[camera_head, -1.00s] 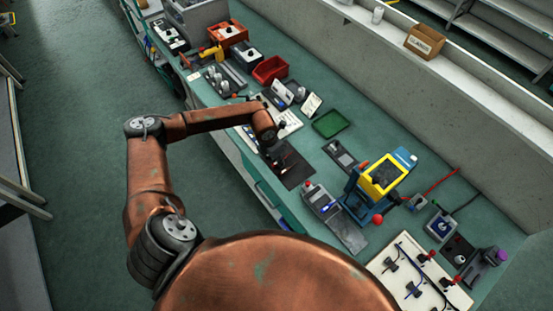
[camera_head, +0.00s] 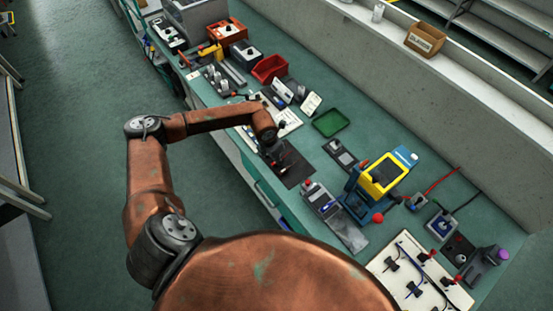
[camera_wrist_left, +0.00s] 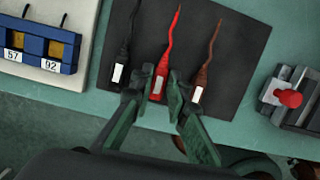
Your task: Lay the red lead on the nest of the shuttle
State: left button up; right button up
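The red lead (camera_wrist_left: 165,70) lies on a dark mat (camera_wrist_left: 235,55), between a black lead (camera_wrist_left: 122,60) on its left and a brown lead (camera_wrist_left: 206,66) on its right. The mat also shows in the head view (camera_head: 297,176). My left gripper (camera_wrist_left: 156,98) is over the near end of the red lead, one finger on each side of its handle, with gaps showing. In the head view my left gripper (camera_head: 274,154) hides part of the mat. A grey track with a red knob (camera_wrist_left: 290,97), possibly the shuttle, is to the right; it also shows in the head view (camera_head: 336,217). I cannot make out its nest.
A blue numbered holder (camera_wrist_left: 38,46) is left of the mat. In the head view a yellow-topped press (camera_head: 382,174) stands right of the track. A green tray (camera_head: 331,123) and a red bin (camera_head: 269,68) are farther back. A white board (camera_head: 418,272) is at the front right.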

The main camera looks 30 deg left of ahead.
pick_arm(q)
grip_shut()
jog(key=shift+r, duration=0.1)
jog(key=shift+r+p, duration=1.7)
jog(key=shift+r, duration=1.25)
